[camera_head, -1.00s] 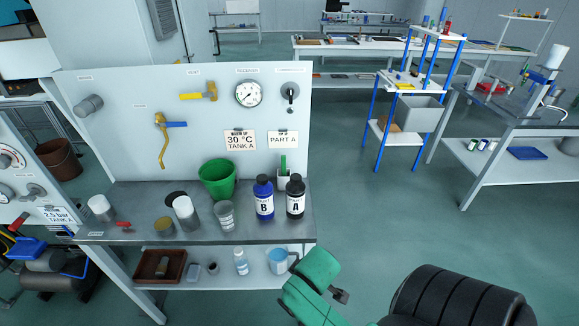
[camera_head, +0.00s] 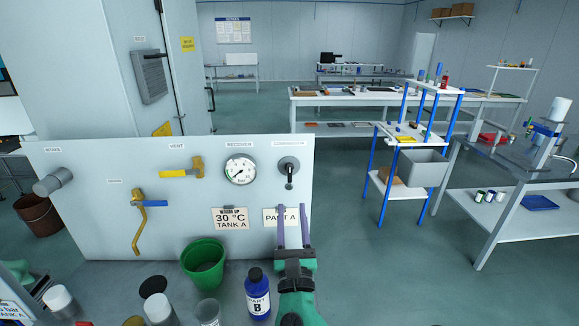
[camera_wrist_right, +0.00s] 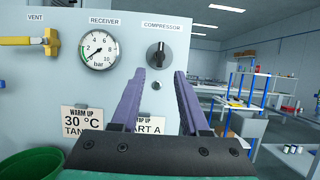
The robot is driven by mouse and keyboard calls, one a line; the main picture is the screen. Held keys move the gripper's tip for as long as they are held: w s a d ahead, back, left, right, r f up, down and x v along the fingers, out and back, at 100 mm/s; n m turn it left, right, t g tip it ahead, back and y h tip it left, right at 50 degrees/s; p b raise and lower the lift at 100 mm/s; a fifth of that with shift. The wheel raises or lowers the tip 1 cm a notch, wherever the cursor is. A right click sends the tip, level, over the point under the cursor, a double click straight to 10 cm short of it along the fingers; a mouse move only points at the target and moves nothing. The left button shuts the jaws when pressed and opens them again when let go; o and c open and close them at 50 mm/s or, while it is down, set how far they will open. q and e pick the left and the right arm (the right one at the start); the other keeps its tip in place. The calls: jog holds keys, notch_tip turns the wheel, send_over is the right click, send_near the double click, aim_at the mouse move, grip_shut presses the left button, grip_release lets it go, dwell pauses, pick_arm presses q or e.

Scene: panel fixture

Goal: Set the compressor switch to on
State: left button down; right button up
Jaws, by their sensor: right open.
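The compressor switch (camera_head: 289,167) is a black rotary knob on a round plate at the upper right of the white panel, under a COMPRESSOR label. It shows larger in the right wrist view (camera_wrist_right: 157,54), with its grip bar close to upright. My right gripper (camera_head: 293,210) is open and empty. Its two purple fingers point up at the panel, below the switch in the head view. In the right wrist view the fingertips (camera_wrist_right: 160,75) are parted below the knob, apparently not touching it. The switch's on and off marks are too small to read.
Left of the switch are a receiver gauge (camera_head: 240,170) and yellow vent valve (camera_head: 186,170). My right gripper partly covers the PART A sign (camera_head: 271,217). Below are a green bucket (camera_head: 203,262) and a blue bottle B (camera_head: 257,293). Floor is clear right of the panel.

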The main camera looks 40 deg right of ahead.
aim_at(290, 175)
jog(key=p+x, duration=0.4)
jog(key=x, duration=0.8)
pick_arm(q)
jog(key=r, duration=0.5)
jog(key=shift+s+a+r, duration=0.15)
jog(key=shift+s+a, duration=0.1)
jog(key=shift+a, duration=0.1)
pick_arm(e)
jog(key=shift+r, duration=0.1)
pick_arm(q)
jog(key=shift+d, duration=0.1)
pick_arm(e)
grip_shut()
